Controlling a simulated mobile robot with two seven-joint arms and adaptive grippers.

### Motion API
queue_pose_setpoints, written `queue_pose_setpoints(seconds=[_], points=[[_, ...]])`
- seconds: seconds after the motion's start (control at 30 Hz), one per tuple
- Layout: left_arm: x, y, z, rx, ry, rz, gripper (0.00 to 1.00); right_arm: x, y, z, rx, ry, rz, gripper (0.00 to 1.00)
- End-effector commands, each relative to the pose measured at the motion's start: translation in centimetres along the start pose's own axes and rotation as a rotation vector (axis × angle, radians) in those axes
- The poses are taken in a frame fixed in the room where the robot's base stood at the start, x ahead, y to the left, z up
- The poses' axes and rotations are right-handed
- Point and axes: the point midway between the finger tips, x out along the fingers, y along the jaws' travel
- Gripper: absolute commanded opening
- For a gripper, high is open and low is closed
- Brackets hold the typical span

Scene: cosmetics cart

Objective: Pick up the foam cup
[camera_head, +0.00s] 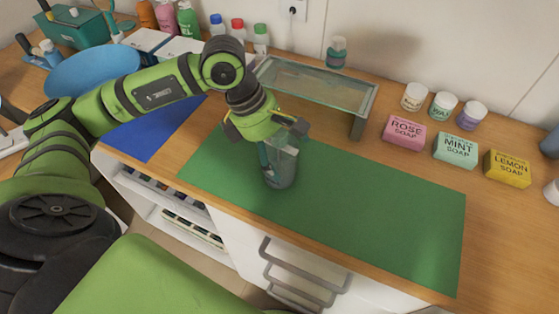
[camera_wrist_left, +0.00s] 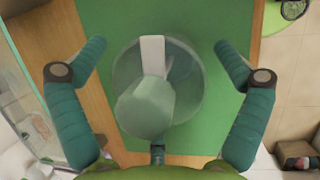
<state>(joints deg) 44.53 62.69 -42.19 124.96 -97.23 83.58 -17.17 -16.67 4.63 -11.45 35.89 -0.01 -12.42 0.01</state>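The foam cup (camera_head: 281,172) is a clear, see-through cup standing on the green mat (camera_head: 370,215) in the head view. Something teal shows on its left side. In the left wrist view the cup (camera_wrist_left: 190,95) is seen from above as a round clear rim, with a white strip and a pale rounded shape in or over it. My left gripper (camera_head: 268,138) is above the cup, pointing down, and partly hides its top. In the left wrist view its teal fingers (camera_wrist_left: 160,47) are spread on either side of the cup, with gaps on both sides. My right gripper is not in view.
A glass-topped stand (camera_head: 315,85) is just behind the cup. Pink (camera_head: 404,132), mint (camera_head: 455,150) and yellow (camera_head: 507,168) soap boxes stand at the right, with small jars behind. A blue bowl (camera_head: 92,70) is at the left. The mat's right part is clear.

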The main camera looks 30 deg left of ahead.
Motion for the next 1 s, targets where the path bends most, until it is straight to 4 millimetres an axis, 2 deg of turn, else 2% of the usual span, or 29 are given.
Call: queue_pose_setpoints(seconds=[0.03,0.1,0.13,0.33,0.67,1.0], points=[[0.0,0.0,0.0,0.0,0.0,0.0,0.72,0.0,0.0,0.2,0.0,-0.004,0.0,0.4],[0.0,0.0,0.0,0.0,0.0,0.0,0.44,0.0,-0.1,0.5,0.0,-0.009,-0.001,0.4],[0.0,0.0,0.0,0.0,0.0,0.0,0.37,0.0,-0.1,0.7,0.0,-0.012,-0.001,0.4],[0.0,0.0,0.0,0.0,0.0,0.0,0.36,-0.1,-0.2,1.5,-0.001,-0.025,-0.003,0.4],[-0.3,0.0,0.2,0.001,-0.001,0.0,0.36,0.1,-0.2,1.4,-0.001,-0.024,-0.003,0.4],[-2.6,0.2,1.2,0.001,-0.005,0.005,0.36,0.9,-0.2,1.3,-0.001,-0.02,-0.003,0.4]])
